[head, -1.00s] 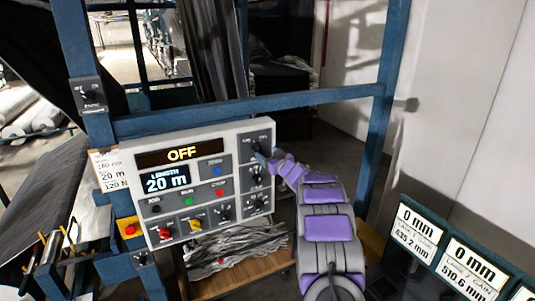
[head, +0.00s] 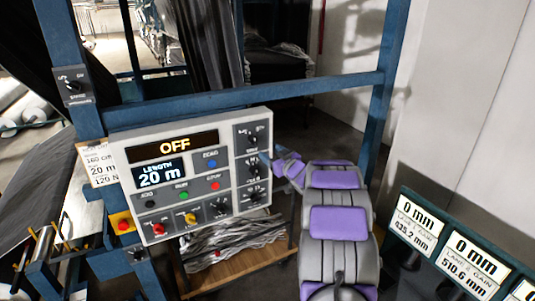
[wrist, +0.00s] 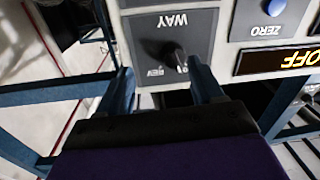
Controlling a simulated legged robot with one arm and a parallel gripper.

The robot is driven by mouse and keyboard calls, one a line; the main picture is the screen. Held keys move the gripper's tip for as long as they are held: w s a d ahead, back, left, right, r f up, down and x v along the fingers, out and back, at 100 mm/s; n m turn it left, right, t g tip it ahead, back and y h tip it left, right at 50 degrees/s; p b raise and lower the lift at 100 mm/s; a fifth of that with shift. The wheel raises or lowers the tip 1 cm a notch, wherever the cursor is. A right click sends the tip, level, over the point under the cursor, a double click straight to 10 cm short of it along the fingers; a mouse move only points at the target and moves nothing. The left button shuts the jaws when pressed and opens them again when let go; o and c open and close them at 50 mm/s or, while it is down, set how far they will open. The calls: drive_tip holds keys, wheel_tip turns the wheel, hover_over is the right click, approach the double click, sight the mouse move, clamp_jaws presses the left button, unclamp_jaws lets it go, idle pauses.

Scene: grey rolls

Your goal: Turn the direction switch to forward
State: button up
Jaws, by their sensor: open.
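The control panel (head: 187,205) is a pale box with an OFF display, buttons and knobs. The direction switch is the black knob (head: 253,138) at its top right. In the wrist view, which is upside down, the knob (wrist: 174,56) sits on a grey plate marked WAY, with REV legible beside it. My gripper (head: 267,160) is just below and right of the knob in the head view. In the wrist view its open blue fingers (wrist: 164,88) lie to either side of the knob's position. I cannot tell whether they touch it. The setting of the knob is unclear.
Two more knobs (head: 253,171) (head: 254,195) sit below on the same column. A blue ZERO button (head: 212,163) is to the left. A blue frame bar (head: 250,101) runs just above the panel. Gauge displays (head: 440,250) stand at the lower right.

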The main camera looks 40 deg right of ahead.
drive_tip(key=s, duration=1)
drive_tip(key=shift+a+f, duration=0.2)
drive_tip(key=shift+a, duration=0.1)
idle(0.8)
drive_tip(key=shift+a, duration=0.1)
